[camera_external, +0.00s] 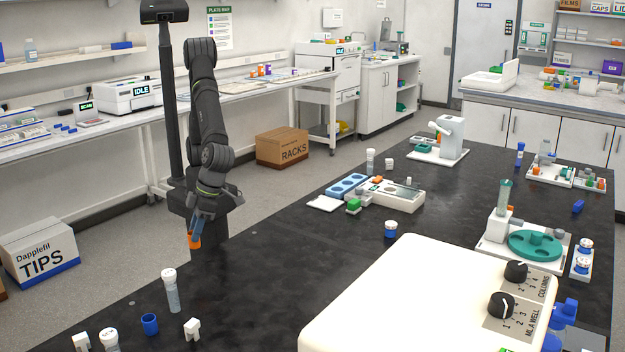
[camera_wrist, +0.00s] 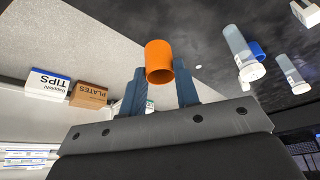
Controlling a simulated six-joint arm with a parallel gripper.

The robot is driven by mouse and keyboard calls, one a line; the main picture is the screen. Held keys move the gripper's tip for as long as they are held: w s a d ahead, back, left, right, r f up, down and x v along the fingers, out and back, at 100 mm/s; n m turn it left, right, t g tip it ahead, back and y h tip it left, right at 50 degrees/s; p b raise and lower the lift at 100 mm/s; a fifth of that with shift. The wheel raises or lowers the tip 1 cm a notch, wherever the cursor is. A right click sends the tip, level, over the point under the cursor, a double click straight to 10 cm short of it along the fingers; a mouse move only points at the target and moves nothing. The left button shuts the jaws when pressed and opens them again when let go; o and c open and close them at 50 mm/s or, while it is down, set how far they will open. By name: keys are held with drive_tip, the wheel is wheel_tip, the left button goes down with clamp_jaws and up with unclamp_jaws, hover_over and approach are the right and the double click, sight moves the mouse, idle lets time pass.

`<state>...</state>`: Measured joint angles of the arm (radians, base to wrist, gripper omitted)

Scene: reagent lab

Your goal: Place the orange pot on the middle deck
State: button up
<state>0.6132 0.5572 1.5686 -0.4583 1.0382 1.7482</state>
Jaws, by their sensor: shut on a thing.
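The orange pot (camera_external: 194,241) is held between the blue fingers of my gripper (camera_external: 198,224), low beside my arm's base near the left edge of the black bench. In the wrist view the orange pot (camera_wrist: 159,62) sits between the two fingertips (camera_wrist: 160,82), which are shut on it. A white deck (camera_external: 401,197) with small items on it stands in the middle of the bench, to the right of my gripper and well apart from it. I cannot tell for certain that this is the middle deck.
A clear tube with a white cap (camera_external: 172,291), a blue cup (camera_external: 150,324) and white pieces stand at the front left. A large cream console (camera_external: 400,300) fills the front right. The bench between is clear.

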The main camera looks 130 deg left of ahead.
drive_tip(key=w+a+f, duration=0.1)
drive_tip(key=w, duration=0.1)
drive_tip(key=w+a+f, duration=0.1)
drive_tip(key=w+f, duration=0.1)
drive_tip(key=w, duration=0.1)
drive_tip(key=w+a+f, duration=0.1)
drive_tip(key=w+f, duration=0.1)
drive_tip(key=shift+w+a, duration=0.2)
drive_tip(key=shift+w, duration=0.05)
drive_tip(key=shift+f, duration=2)
drive_tip(key=shift+f, duration=0.1)
drive_tip(key=o, duration=0.9)
drive_tip(key=shift+o, duration=0.2)
drive_tip(key=v, duration=1.2)
